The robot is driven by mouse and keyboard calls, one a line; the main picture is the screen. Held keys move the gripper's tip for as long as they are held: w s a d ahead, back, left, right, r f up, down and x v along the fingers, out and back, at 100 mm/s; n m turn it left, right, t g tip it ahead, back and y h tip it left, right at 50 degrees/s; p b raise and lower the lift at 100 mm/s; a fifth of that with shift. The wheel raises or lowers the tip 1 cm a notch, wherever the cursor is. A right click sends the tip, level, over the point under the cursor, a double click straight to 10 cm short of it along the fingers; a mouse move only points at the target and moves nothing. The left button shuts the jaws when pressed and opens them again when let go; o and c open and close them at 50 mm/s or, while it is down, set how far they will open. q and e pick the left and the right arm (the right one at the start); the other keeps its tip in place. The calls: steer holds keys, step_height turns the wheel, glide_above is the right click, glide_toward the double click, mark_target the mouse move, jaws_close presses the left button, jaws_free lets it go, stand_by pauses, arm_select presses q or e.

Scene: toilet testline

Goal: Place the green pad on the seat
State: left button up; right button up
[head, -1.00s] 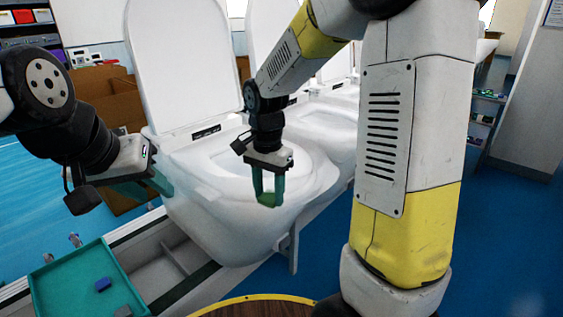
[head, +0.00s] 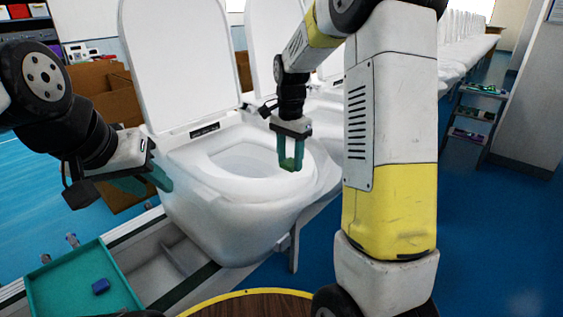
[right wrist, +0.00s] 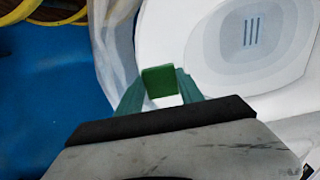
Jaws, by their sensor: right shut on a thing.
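The green pad (right wrist: 160,81) is held between the teal fingers of my right gripper (right wrist: 158,92) in the right wrist view. In the head view my right gripper (head: 291,164) points down over the right side of the white toilet's seat (head: 258,187); the pad at its tips is hard to make out there. Whether the pad touches the seat cannot be told. The toilet's lid (head: 182,65) stands raised behind the bowl. My left gripper (head: 150,183) is at the left side of the toilet, seen from the side; its finger gap is not clear.
A teal tray (head: 65,272) with a small blue block (head: 101,286) is at the lower left. A row of toilets runs to the back right. Cardboard boxes (head: 105,95) stand at the left behind the left arm. A round wooden top (head: 255,305) is at the bottom edge.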

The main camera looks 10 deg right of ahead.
mark_target(291, 161)
steer(key=shift+w+d, duration=0.25)
steer(key=shift+w, duration=0.05)
steer(key=shift+f, duration=1.8)
steer(key=shift+f, duration=0.1)
steer(key=o, duration=1.3)
